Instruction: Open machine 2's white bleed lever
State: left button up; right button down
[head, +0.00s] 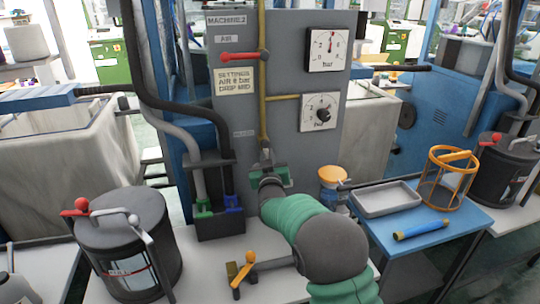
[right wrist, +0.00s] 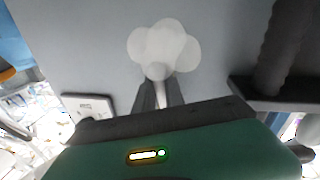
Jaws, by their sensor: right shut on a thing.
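The grey panel (head: 284,60) carries the sign MACHINE 2 (head: 228,20). A brass pipe (head: 262,115) runs down it to my right gripper (head: 266,157), low on the panel. In the right wrist view my right gripper (right wrist: 158,96) is shut on the white bleed lever (right wrist: 161,97), a small pale piece between the dark fingers. Pale, round, see-through puffs (right wrist: 163,46) show just beyond the fingertips. My fingers hide most of the lever in the head view. My left gripper is not in view.
A red lever (head: 243,57) lies level beside the AIR label. Two dials (head: 327,50) sit at right. Black hoses (head: 150,85) and a connector box (head: 218,220) are left of my arm. A lidded pot (head: 128,250) and a blue table (head: 450,222) flank it.

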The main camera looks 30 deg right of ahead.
jog(key=shift+a+f+m, duration=0.45)
jog(key=shift+f+m, duration=0.1)
jog(key=shift+m, duration=0.35)
jog(key=c, duration=1.6)
grip_release()
jog(key=shift+o, duration=1)
jog(key=shift+w+r, duration=0.1)
jog(key=shift+w, duration=0.05)
jog(key=shift+r, duration=0.15)
jog(key=p+v, duration=0.1)
jog(key=v, duration=1.5)
jog(key=shift+s+r+p, duration=0.2)
jog(key=shift+s+p, duration=0.2)
